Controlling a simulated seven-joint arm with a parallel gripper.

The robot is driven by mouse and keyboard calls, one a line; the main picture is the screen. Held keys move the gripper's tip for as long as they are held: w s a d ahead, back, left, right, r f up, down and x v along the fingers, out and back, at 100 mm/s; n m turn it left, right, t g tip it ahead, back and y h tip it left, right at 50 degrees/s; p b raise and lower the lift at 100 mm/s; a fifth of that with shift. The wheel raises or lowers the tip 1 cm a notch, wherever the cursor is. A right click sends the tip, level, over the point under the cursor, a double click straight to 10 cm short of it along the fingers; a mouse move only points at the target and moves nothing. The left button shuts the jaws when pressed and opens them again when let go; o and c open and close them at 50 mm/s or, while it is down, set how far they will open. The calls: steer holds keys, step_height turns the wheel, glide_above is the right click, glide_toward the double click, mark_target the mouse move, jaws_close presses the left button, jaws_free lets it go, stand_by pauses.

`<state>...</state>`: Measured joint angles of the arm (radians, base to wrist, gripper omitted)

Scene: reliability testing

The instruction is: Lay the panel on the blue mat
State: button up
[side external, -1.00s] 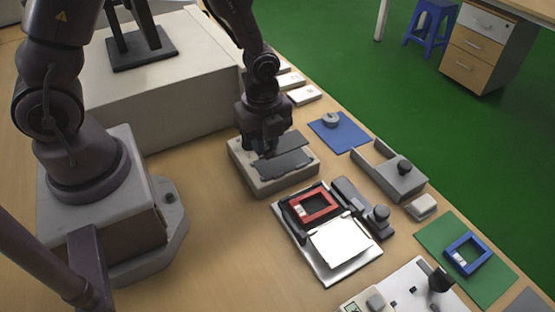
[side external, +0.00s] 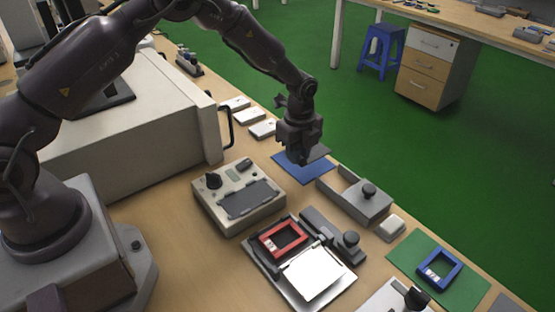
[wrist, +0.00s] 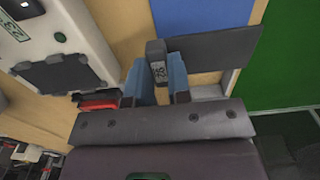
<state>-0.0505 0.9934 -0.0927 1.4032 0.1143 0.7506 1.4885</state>
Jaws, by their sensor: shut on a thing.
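The panel (wrist: 215,48) is a flat dark grey plate with a dark upright grip block bearing a small label. My gripper (wrist: 158,88) is shut on this block, with a finger on each side. In the wrist view the panel lies across the blue mat (wrist: 200,14) and reaches toward the green floor. In the side view my gripper (side external: 300,158) is over the blue mat (side external: 300,174), and part of the panel (side external: 320,151) shows behind it. I cannot tell whether the panel touches the mat.
A light control box (side external: 238,212) with a dark plate on top stands left of the mat. A grey bracket with a knob (side external: 360,205) is close on the right. A tray (side external: 335,287) with a red frame (side external: 283,240) is nearer. White blocks (side external: 249,117) lie behind the mat.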

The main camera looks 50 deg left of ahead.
mark_target(299, 175)
steer(key=shift+w+a+f, duration=0.15)
steer(key=shift+w+f, duration=0.05)
steer(key=shift+w, duration=0.35)
steer(key=shift+f, duration=2.15)
steer(key=shift+f, duration=0.25)
steer(key=o, duration=0.9)
steer(key=shift+r, duration=0.1)
steer(key=shift+r, duration=2.9)
